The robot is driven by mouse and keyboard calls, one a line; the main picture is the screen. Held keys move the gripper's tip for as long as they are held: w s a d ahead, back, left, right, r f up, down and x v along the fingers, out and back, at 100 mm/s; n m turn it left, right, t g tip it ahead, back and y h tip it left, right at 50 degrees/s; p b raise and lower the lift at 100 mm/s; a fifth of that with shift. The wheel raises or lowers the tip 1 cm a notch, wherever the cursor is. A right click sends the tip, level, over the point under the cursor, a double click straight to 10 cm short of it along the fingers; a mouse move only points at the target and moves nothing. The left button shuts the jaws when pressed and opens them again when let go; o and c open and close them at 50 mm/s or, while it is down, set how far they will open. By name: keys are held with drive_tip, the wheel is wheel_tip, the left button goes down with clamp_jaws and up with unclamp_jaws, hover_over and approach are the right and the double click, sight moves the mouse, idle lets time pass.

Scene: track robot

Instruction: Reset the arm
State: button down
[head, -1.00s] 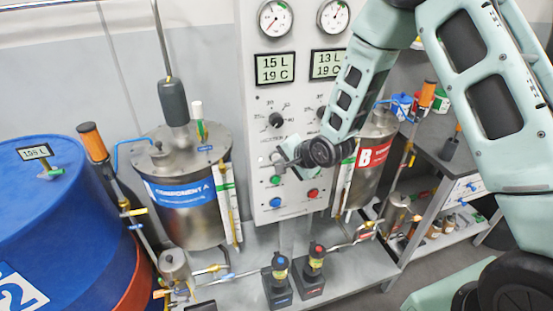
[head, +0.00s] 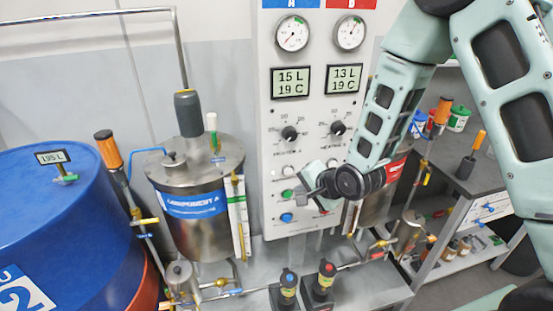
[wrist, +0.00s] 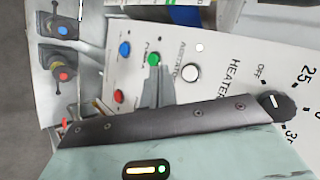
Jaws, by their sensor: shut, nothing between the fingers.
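My arm reaches from the upper right of the head view, and my gripper (head: 306,197) is at its end in front of the lower part of the white control panel (head: 309,104). It is shut and empty. In the wrist view its grey fingers (wrist: 157,90) lie together over the panel face, close to the green button (wrist: 153,59). I cannot tell whether they touch the panel. The blue button (wrist: 124,48), red button (wrist: 119,96) and white button (wrist: 190,72) also show there. In the head view my gripper and wrist hide part of the button area.
The steel component A tank (head: 205,238) stands left of the panel. A second steel tank (head: 376,211) is partly behind my arm. A large blue drum (head: 60,235) fills the lower left. A grey shelf (head: 485,175) is at right.

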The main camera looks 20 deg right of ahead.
drive_tip(key=s+a+r+n+g+h+b, duration=0.1)
drive_tip(key=s+a+r+n+g, duration=0.1)
drive_tip(key=s+n, duration=0.4)
drive_tip(key=s+a+r+n+g+h, duration=0.1)
drive_tip(key=s+r+n+g, duration=0.3)
drive_tip(key=s, duration=1)
drive_tip(key=s+a+r+n+g+h+b, duration=0.1)
drive_tip(key=s+a+r+n+g, duration=0.2)
drive_tip(key=s+n, duration=0.5)
drive_tip(key=shift+s+a+r+n+b, duration=0.4)
drive_tip(key=shift+s+r, duration=0.35)
drive_tip(key=shift+s, duration=0.5)
